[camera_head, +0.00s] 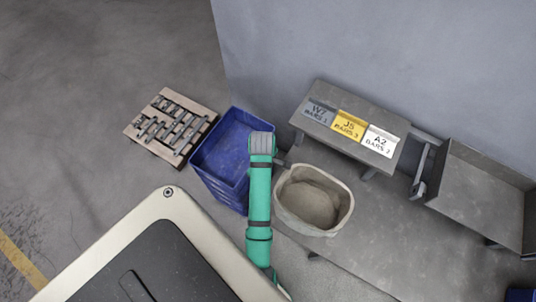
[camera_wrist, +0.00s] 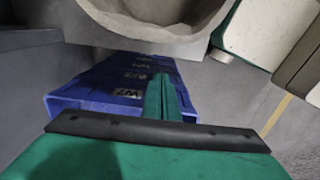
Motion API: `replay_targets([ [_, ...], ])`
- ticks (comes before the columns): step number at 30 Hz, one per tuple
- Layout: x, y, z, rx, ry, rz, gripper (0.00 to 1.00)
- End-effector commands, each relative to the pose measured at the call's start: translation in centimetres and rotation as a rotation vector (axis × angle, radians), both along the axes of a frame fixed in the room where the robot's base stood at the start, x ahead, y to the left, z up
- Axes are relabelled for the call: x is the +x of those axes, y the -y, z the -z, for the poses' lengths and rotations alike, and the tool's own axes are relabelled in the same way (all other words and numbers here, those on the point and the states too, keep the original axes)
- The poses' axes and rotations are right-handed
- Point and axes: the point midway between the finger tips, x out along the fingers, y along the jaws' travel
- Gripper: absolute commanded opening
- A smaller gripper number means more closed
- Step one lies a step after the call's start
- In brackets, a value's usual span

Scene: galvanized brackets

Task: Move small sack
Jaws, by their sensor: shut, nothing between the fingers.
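The small sack (camera_head: 313,198) is a beige, open-topped bag that stands upright on the grey bench, just right of my arm in the head view. Its rounded side and rim fill the top of the wrist view (camera_wrist: 150,32). My gripper (camera_wrist: 163,78) shows green fingers shut together with nothing between them. In the wrist view the fingertips lie below the sack in the picture and appear apart from it. In the head view the fingers are not clearly seen; my green arm stands between the blue crate and the sack.
A blue crate (camera_head: 207,155) stands left of my arm; its labelled side shows in the wrist view (camera_wrist: 95,98). A pallet with metal bars (camera_head: 146,143) lies farther left. Behind the sack is a raised shelf (camera_head: 372,105) with W7, J5 and A2 labels. A grey metal tray (camera_head: 478,188) is at right.

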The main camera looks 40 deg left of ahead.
Motion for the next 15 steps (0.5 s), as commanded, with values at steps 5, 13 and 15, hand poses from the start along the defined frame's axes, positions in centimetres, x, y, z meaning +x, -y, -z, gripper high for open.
replay_targets([
  [5,-0.1,0.1,3.3,-0.003,-0.003,0.001,0.00],
  [13,-0.1,0.1,8.3,-0.001,-0.002,0.002,0.00],
  [15,0.2,1.0,8.5,0.000,0.001,0.005,0.00],
])
